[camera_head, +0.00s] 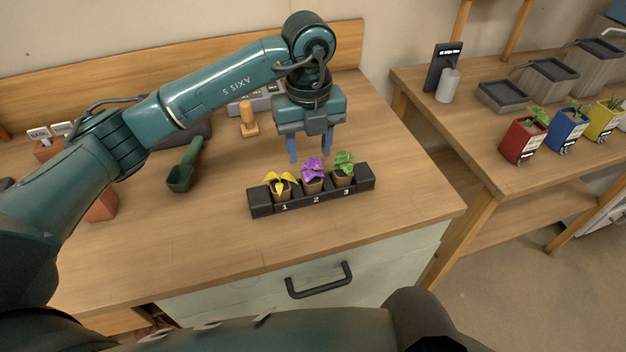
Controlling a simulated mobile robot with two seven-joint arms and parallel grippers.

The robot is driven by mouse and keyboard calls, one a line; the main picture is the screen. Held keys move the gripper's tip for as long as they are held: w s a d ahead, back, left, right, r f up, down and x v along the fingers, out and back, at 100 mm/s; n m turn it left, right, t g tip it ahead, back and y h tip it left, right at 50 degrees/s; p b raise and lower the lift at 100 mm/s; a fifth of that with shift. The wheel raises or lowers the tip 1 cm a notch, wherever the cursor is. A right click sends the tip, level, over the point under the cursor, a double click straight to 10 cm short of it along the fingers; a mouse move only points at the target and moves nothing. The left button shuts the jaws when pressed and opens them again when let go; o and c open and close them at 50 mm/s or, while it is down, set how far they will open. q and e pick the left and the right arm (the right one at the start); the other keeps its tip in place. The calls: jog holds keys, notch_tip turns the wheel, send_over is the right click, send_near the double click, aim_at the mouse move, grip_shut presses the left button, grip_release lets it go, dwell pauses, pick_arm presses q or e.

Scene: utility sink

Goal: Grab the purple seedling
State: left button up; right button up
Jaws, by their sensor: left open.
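The purple seedling (312,172) sits in a small brown pot in the middle slot, marked 2, of a black tray (262,207) on the wooden bench. A yellow seedling (280,182) stands in slot 1 to its left, and a green seedling (343,161) in slot 3 to its right. My left gripper (309,157) is open and points down above and just behind the purple seedling. Its two blue fingers are apart with nothing seen between them. Whether a finger touches the leaves cannot be told. My right gripper is not in view.
A green scoop (184,170) and a wooden tool (248,120) lie on the bench left of the gripper. A second table at the right holds red (522,142), blue (567,132) and yellow (602,121) pots. The bench in front of the tray is clear.

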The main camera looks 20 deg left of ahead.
aim_at(312, 177)
pick_arm(q)
jog(key=shift+w+d+f+p, duration=0.1)
jog(key=shift+f+p, duration=0.25)
jog(key=shift+f, duration=1.45)
jog(key=shift+d+f+p, duration=0.1)
jog(key=shift+f+p, duration=0.2)
jog(key=shift+f, duration=1.45)
jog(key=shift+c, duration=0.5)
jog(key=c, duration=0.7)
jog(key=shift+r, duration=0.1)
